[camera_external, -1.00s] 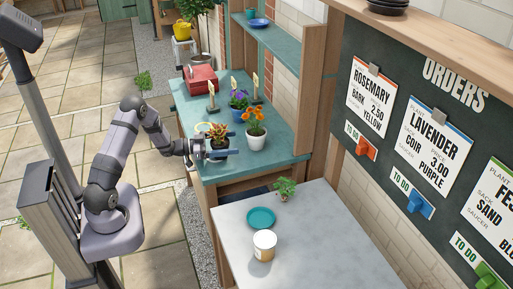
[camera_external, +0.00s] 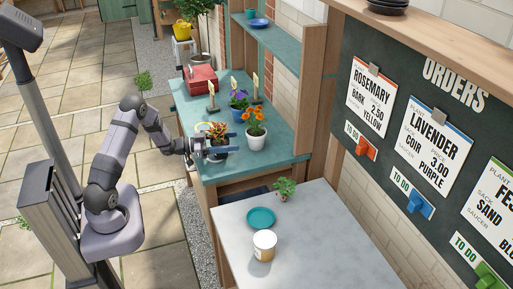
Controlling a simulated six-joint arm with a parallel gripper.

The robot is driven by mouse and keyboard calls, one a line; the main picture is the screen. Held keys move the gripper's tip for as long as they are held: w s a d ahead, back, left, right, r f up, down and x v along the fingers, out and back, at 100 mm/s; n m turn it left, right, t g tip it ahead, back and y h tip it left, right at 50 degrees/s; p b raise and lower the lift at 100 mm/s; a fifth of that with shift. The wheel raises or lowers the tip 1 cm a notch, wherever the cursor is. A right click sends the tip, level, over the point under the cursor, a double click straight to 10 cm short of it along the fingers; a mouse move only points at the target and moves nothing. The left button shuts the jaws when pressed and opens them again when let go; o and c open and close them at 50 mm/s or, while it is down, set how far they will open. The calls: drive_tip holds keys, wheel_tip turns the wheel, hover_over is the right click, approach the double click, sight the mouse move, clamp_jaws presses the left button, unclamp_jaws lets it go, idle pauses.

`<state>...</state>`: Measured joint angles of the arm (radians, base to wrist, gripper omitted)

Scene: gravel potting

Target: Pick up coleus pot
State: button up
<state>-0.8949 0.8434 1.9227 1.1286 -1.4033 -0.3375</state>
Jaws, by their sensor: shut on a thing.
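The coleus pot (camera_external: 217,154) is a small dark pot with red-green leaves (camera_external: 217,131), near the front left edge of the teal bench (camera_external: 221,173). My gripper (camera_external: 216,145) reaches in from the left with its fingers on either side of the pot, shut on it. The pot looks upright. Whether its base touches the bench I cannot tell, and part of its wall is hidden by the fingers.
An orange-flowered white pot (camera_external: 256,139) stands close on the right, with a purple-flowered blue pot (camera_external: 239,104) behind. Label stakes and a red box (camera_external: 201,79) are farther back. A grey table (camera_external: 325,235) in front holds a teal saucer (camera_external: 261,218), a white tub (camera_external: 264,246) and a small plant (camera_external: 285,188).

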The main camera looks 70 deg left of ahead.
wheel_tip(320, 180, up, 9)
drive_tip(key=shift+r+b, duration=0.2)
drive_tip(key=shift+b, duration=0.15)
idle(0.3)
